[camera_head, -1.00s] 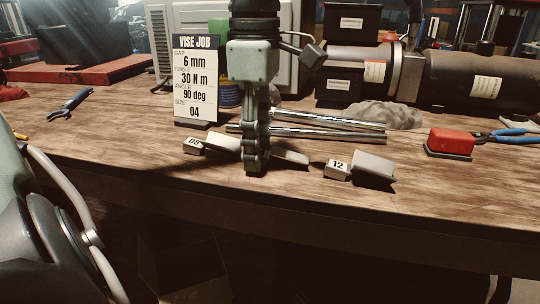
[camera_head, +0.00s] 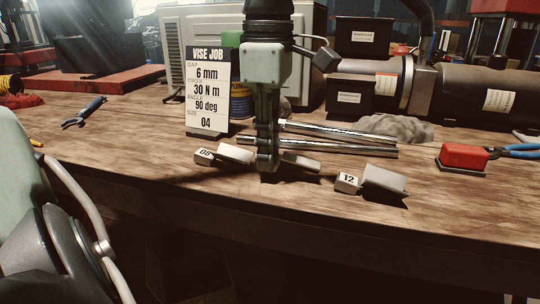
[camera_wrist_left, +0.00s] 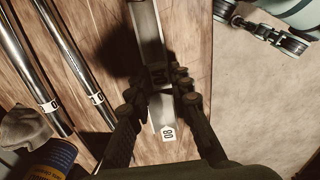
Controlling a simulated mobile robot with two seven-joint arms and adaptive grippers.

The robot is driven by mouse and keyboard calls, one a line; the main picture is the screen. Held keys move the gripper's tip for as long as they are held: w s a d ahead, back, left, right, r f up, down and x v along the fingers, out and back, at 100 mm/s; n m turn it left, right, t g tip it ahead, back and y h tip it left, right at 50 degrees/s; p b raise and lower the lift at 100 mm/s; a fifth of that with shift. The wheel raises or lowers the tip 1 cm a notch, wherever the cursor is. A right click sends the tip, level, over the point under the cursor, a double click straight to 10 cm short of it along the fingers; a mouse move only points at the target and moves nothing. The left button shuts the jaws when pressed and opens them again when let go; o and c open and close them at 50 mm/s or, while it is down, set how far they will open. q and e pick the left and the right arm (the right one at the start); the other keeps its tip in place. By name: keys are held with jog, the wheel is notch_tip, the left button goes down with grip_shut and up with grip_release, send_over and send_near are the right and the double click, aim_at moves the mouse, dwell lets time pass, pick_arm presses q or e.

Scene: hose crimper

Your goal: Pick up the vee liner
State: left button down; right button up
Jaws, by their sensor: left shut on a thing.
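My left gripper (camera_head: 268,160) points down at the bench and is shut on the middle vee liner (camera_head: 302,163), a short grey angled bar. In the left wrist view this liner (camera_wrist_left: 146,25) runs up between the two dark fingers (camera_wrist_left: 160,92). Its number tag is partly hidden. It appears slightly above the wood, with a dark shadow beside it. The liner tagged 08 (camera_head: 235,154) lies left of the gripper; its tag (camera_wrist_left: 168,132) shows below the fingers in the left wrist view. The liner tagged 12 (camera_head: 384,179) lies to the right. My right gripper (camera_wrist_left: 272,35) shows small in the left wrist view.
Two shiny rods (camera_head: 345,142) lie behind the gripper. The vise job card (camera_head: 208,90), reading size 04, stands behind left. A grey lump (camera_head: 395,129), red block (camera_head: 463,156) and blue pliers (camera_head: 515,151) lie to the right. The bench's front left is clear.

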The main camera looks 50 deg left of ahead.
pick_arm(q)
notch_tip(320, 180, up, 3)
jog(key=s+a+r, duration=0.1)
jog(key=s+r, duration=0.2)
jog(key=s, duration=0.2)
jog(key=s+a+r+b, duration=0.1)
jog(key=s+a+r, duration=0.1)
jog(key=s, duration=0.4)
jog(key=shift+s+a+r, duration=0.15)
jog(key=shift+s+r, duration=0.05)
jog(key=shift+r, duration=0.65)
pick_arm(e)
jog(key=shift+d+r, duration=0.1)
jog(key=shift+r, duration=1.1)
